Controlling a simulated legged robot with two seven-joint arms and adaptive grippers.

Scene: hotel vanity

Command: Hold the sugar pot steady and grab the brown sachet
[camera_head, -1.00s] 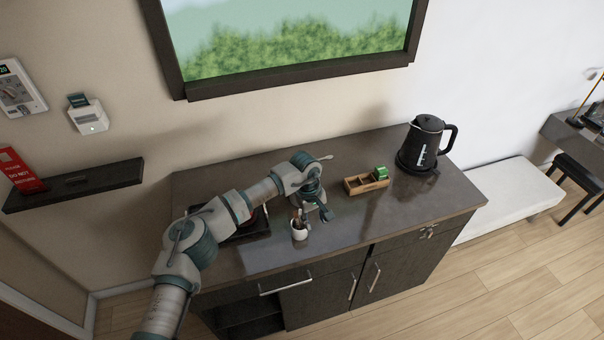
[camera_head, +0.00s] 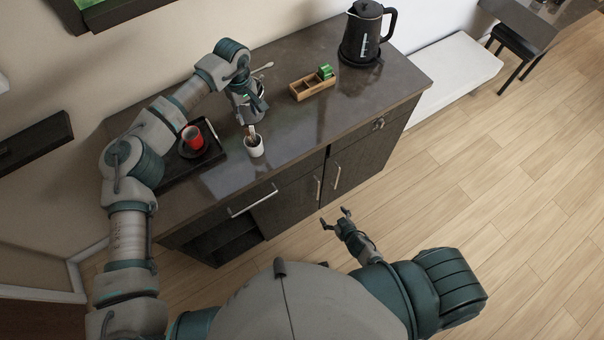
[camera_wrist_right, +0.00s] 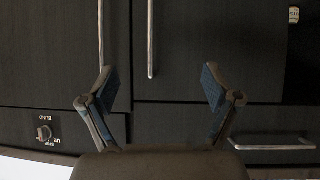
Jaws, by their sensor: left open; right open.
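The small white sugar pot (camera_head: 254,149) stands upright near the counter's front edge. Brown and dark sachet tops (camera_head: 251,133) stick up out of it; single sachets are too small to tell apart. My left gripper (camera_head: 253,120) is open just behind and above the pot, close to the sachets; I cannot tell whether it touches them. My right gripper (camera_head: 337,221) is open and empty, low in front of the cabinet doors, well below the counter top. In the right wrist view its two spread fingers (camera_wrist_right: 160,88) face the dark cabinet front, with nothing between them.
A black tray (camera_head: 177,176) with a red cup (camera_head: 193,138) lies left of the pot. A wooden box (camera_head: 304,90) with a green item, a spoon (camera_head: 263,67) and a black kettle (camera_head: 362,33) stand further back. The counter right of the pot is clear.

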